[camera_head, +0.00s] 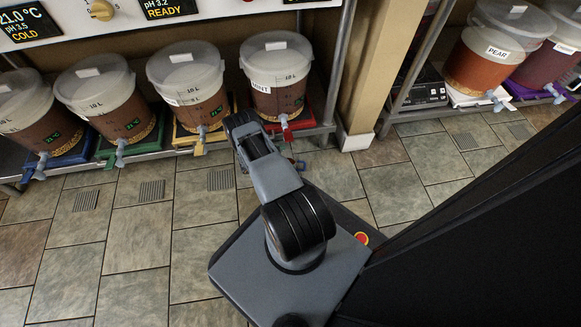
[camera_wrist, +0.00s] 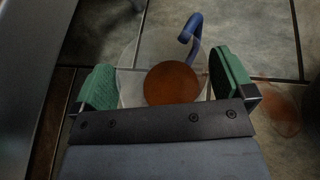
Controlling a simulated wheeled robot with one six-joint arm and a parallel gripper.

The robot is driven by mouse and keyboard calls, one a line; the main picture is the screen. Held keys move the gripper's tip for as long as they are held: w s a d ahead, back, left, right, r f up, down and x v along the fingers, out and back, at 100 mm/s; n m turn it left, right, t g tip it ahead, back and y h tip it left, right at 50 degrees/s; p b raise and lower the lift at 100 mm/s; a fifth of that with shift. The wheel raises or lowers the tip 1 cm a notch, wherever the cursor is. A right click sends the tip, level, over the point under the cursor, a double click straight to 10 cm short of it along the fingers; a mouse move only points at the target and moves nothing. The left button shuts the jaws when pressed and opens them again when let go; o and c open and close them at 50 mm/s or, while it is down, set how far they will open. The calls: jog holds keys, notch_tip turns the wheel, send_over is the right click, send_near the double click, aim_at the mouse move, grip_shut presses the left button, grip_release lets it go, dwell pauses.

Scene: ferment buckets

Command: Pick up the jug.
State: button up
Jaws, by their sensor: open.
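The jug (camera_wrist: 133,52) is clear, with reddish-brown liquid (camera_wrist: 172,84) inside and a blue handle (camera_wrist: 191,36). In the wrist view it stands on the floor tiles, between the green-padded fingers of my gripper (camera_wrist: 165,70). The fingers are open, one on each side of the jug; I cannot tell whether either pad touches it. The lower part of the jug in this view is hidden behind my gripper's dark bar.
Several lidded buckets stand on coloured trays on a low shelf, one (camera_head: 276,75) on a red tray just beyond my arm. A reddish wet patch (camera_wrist: 283,106) lies right of the jug. A beige post (camera_head: 363,75) stands right. Tiled floor at left is clear apart from small drains.

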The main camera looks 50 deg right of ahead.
jog(key=shift+s+d+f, duration=0.1)
jog(key=shift+s+d, duration=0.05)
jog(key=shift+d, duration=0.1)
jog(key=c, duration=1.2)
